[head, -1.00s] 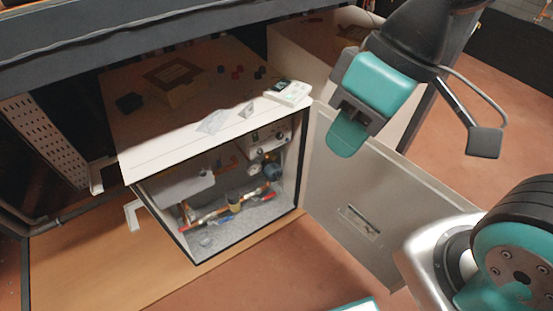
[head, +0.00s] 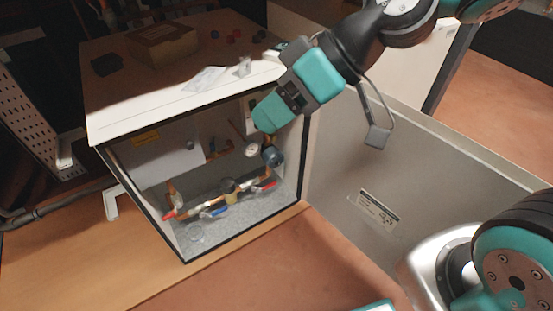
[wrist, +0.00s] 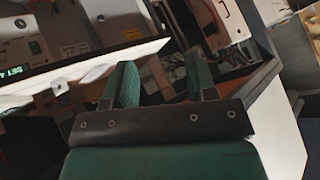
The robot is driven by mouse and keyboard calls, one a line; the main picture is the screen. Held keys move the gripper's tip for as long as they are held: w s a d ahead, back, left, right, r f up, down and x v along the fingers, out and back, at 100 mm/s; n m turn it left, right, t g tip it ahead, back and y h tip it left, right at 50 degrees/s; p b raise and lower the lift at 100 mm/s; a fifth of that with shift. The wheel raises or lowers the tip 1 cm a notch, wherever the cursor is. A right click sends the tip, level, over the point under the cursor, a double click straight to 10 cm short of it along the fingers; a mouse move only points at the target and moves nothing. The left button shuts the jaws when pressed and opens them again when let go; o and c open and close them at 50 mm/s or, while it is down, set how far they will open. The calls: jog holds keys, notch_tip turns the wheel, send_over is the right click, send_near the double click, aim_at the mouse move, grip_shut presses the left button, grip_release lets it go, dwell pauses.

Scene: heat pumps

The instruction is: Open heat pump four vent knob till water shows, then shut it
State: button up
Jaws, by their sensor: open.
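The heat pump cabinet (head: 128,190) stands open on the wooden board, its inside showing copper pipes, valves with red and blue handles (head: 214,212), a round white gauge (head: 252,150) and a dark blue round part (head: 273,156). I cannot make out which part is the vent knob. My gripper (head: 268,112) is in front of the cabinet's upper right opening, pointing down and left, and hides part of the inside there. In the wrist view, the green fingers (wrist: 162,82) are apart with nothing between them.
The cabinet door (head: 400,165) is swung open to the right. On the cabinet top lie a cardboard box (head: 163,44), a dark box (head: 107,64), a paper sheet (head: 205,79) and a small clear cup (head: 244,67). A perforated rack (head: 35,110) stands at left. The floor in front is clear.

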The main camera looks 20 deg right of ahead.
jog(key=w+f+t+y+b, duration=0.1)
jog(key=w+f+t+b, duration=0.1)
jog(key=w+f+b, duration=0.35)
jog(key=w+f+t+y+b, duration=0.1)
jog(key=w+f+y+b, duration=0.1)
jog(key=f+b, duration=0.65)
jog(key=m+t+h+b, duration=0.65)
jog(key=t+b, duration=0.55)
jog(key=b, duration=0.4)
send_near(275, 139)
jog(key=p+x, duration=0.1)
jog(key=x, duration=0.7)
jog(key=shift+a+f+p, duration=0.1)
jog(key=shift+p, duration=0.3)
jog(key=shift+w+a, duration=0.1)
jog(key=shift+w, duration=0.4)
